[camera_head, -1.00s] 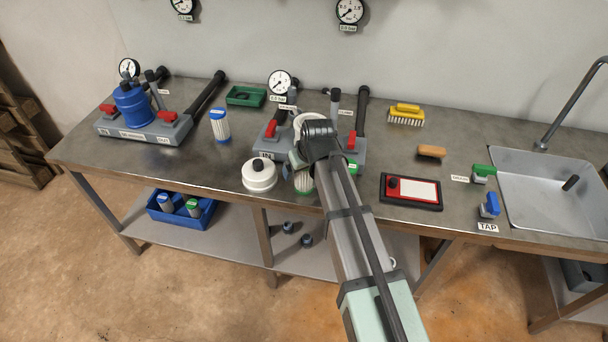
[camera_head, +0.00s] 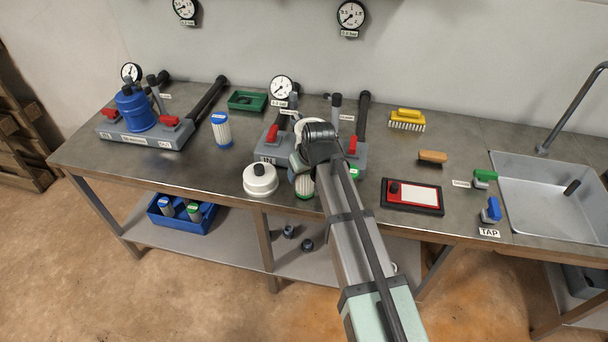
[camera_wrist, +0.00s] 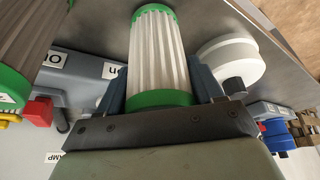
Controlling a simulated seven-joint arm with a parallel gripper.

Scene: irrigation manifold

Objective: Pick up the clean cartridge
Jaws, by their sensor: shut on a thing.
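A white pleated cartridge with green end caps (camera_wrist: 158,52) fills the middle of the wrist view and looks clean. My gripper (camera_wrist: 160,84) is shut on it, one finger on each side. In the head view only the lower part of this cartridge (camera_head: 305,188) shows below my gripper (camera_head: 303,168), in front of the middle manifold (camera_head: 268,150). My wrist hides the rest. I cannot tell whether its base touches the bench. A second green-capped cartridge (camera_wrist: 22,45), greyer and browner, stands at the left edge of the wrist view.
A white round cap (camera_head: 260,179) lies just left of the held cartridge. A blue-capped cartridge (camera_head: 221,130) stands further left. A red-framed panel (camera_head: 412,196) and sink (camera_head: 545,190) are to the right. A blue bin (camera_head: 183,224) with cartridges sits on the lower shelf.

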